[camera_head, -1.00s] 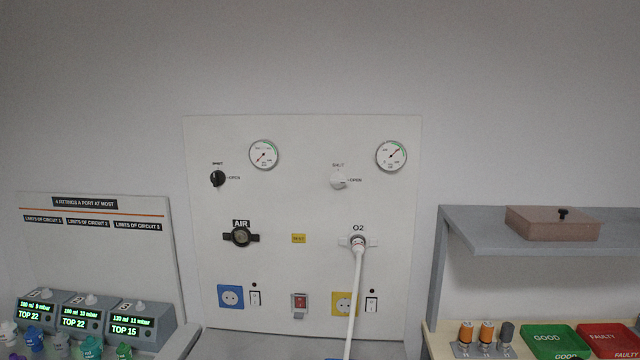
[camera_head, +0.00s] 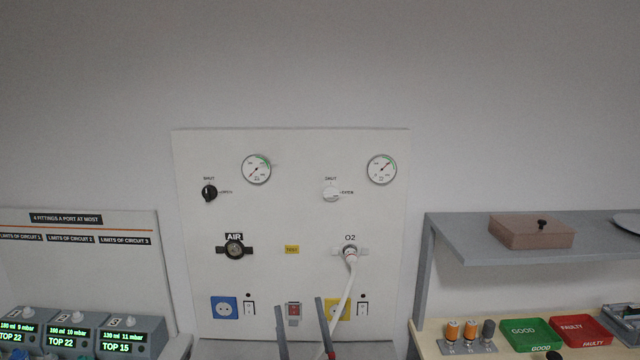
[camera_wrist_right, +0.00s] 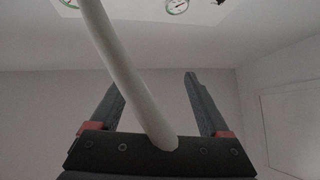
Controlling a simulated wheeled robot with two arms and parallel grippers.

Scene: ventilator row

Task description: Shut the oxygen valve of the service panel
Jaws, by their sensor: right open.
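The oxygen valve is a small white knob (camera_head: 331,193) on the white service panel (camera_head: 290,215), with SHUT printed above it and OPEN to its right. Its exact pointing is too small to tell. The oxygen gauge (camera_head: 382,169) sits above and to its right. My right gripper (camera_head: 300,303) is at the bottom of the head view, fingers upward, well below the knob. It is open; its two dark fingers also stand apart in the right wrist view (camera_wrist_right: 152,82). My left gripper is not in view.
A white hose (camera_head: 342,299) hangs from the O2 outlet (camera_head: 350,251) and passes close to my right gripper, crossing the right wrist view. A black air knob (camera_head: 209,193) is to the left. A grey shelf (camera_head: 470,247) stands right of the panel.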

